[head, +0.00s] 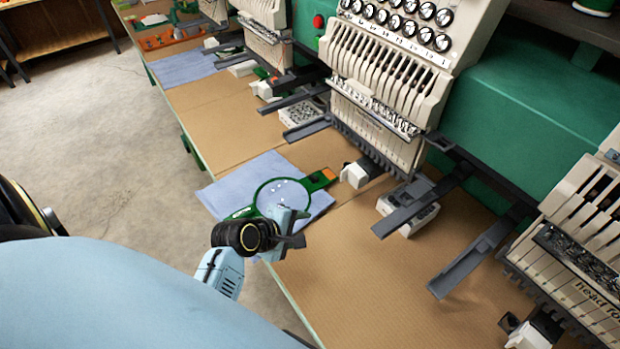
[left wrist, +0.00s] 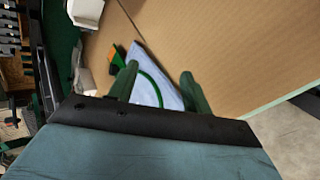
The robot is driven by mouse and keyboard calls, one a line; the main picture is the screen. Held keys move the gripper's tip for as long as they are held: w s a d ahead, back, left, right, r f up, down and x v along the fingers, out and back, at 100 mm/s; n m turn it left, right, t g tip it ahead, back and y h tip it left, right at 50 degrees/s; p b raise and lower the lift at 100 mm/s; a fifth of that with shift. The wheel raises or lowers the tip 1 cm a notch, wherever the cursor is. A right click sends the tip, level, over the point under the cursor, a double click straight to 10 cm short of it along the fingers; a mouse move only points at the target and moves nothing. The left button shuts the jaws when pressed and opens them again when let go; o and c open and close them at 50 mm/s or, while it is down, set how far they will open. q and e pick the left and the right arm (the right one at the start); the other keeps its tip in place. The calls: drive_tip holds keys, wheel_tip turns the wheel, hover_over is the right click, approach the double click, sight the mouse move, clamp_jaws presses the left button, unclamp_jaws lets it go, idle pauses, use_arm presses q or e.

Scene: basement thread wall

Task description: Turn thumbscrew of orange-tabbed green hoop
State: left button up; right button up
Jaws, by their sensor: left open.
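The green hoop (head: 256,194) with an orange tab (head: 328,174) lies on a blue cloth (head: 218,195) at the table's front edge. My left gripper (head: 287,224) is over the hoop's near side and hides part of it. In the left wrist view the open left gripper (left wrist: 158,78) has its two fingers either side of part of the hoop (left wrist: 149,81), with the orange tab (left wrist: 116,57) beyond the left finger. Nothing shows held between the fingers. I cannot make out the thumbscrew. My right gripper is not in view.
Embroidery machine heads (head: 385,75) line the back, with grey arms (head: 403,212) reaching over the brown tabletop (head: 350,270). A white block (head: 358,174) stands just beyond the tab. Another blue cloth (head: 182,68) lies farther along. The tabletop right of the gripper is clear.

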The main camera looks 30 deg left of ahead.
sight(313, 178)
use_arm(q)
drive_tip(key=w+a+n+t+y, duration=0.1)
drive_tip(key=a+n, duration=0.1)
drive_tip(key=n, duration=0.3)
drive_tip(key=w+a+n+t, duration=0.1)
drive_tip(key=w+n, duration=0.1)
drive_tip(key=n, duration=0.3)
drive_tip(key=w+a+r+n+t+y, duration=0.1)
drive_tip(key=a+n, duration=0.1)
drive_tip(key=n, duration=0.3)
drive_tip(key=shift+w+a+n+t+y, duration=0.3)
drive_tip(key=shift+a, duration=0.05)
drive_tip(key=n, duration=0.1)
drive_tip(key=a+n, duration=0.1)
drive_tip(key=shift+w+f+n+y, duration=0.15)
drive_tip(key=shift+w+n+y, duration=0.05)
drive_tip(key=shift+n+y, duration=0.2)
drive_tip(key=shift+w+f, duration=0.1)
drive_tip(key=shift+w, duration=0.1)
drive_tip(key=b+x, duration=0.9)
drive_tip(key=x, duration=0.2)
drive_tip(key=shift+w+f, duration=0.15)
drive_tip(key=shift+w, duration=0.1)
drive_tip(key=shift+w+a+b, duration=0.1)
drive_tip(key=shift+w+b, duration=0.45)
drive_tip(key=shift+w, duration=0.05)
drive_tip(key=c, duration=1)
